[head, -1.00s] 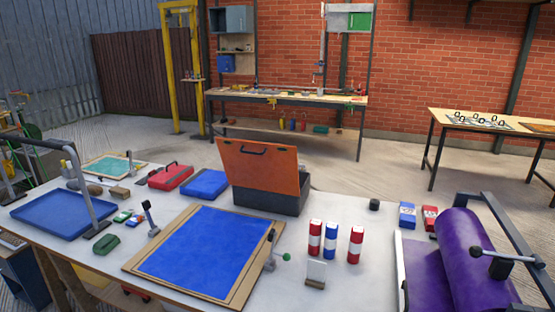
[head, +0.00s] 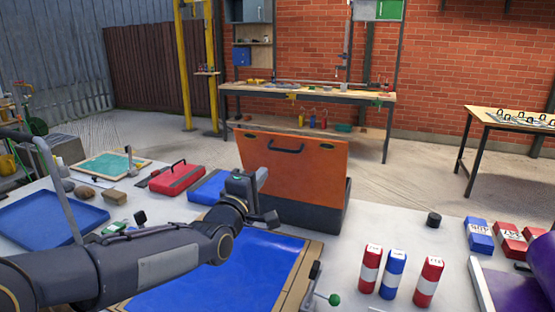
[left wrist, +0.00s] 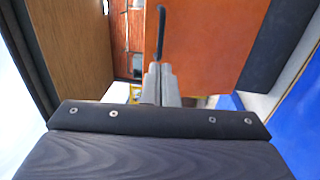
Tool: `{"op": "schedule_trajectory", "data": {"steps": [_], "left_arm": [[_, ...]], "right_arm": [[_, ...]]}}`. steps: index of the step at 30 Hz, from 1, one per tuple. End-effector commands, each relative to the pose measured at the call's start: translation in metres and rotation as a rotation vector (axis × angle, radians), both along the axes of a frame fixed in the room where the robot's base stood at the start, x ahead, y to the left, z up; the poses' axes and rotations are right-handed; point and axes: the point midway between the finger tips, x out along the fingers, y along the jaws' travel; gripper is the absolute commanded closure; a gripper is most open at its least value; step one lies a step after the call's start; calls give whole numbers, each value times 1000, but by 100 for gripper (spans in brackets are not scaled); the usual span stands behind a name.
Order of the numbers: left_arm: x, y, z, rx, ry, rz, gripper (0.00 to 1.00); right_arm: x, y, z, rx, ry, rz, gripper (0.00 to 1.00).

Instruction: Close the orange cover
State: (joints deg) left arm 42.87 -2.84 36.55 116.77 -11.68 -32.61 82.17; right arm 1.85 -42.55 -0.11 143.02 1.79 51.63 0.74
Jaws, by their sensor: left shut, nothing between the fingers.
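The orange cover (head: 290,172) stands raised on the dark grey box (head: 328,215), leaning back, with a dark handle (head: 285,147) near its top edge. In the left wrist view the orange cover (left wrist: 215,50) fills the upper right, with its handle (left wrist: 161,35) just beyond the fingertips. My left gripper (head: 246,190) is in front of the cover's lower left part in the head view; its fingers are hard to make out there. In the left wrist view the left gripper (left wrist: 158,72) has its fingers together and empty. My right gripper is not in view.
A blue case (head: 208,186) and a red toolbox (head: 176,178) lie left of the box. A blue-topped board (head: 255,270) lies in front. Several red, white and blue blocks (head: 394,274) stand front right, with a purple roll (head: 545,262) at the edge.

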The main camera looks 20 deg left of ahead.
Motion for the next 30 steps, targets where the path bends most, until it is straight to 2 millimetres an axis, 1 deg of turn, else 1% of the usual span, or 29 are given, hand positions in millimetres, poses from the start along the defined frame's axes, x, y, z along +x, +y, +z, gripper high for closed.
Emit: {"op": "schedule_trajectory", "data": {"steps": [1,3,9,12,15,21,30], "left_arm": [[12,1,1,-7,2,-2,100],[27,1,3,-9,3,-3,100],[68,2,8,-7,4,-2,100],[84,3,11,-4,3,-1,100],[95,3,12,-3,4,-1,100],[104,4,11,1,4,0,100],[104,4,12,2,4,0,100]], "right_arm": [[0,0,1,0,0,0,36],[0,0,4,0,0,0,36],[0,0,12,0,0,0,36],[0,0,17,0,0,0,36],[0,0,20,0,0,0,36],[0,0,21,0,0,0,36],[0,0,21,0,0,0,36]]}}
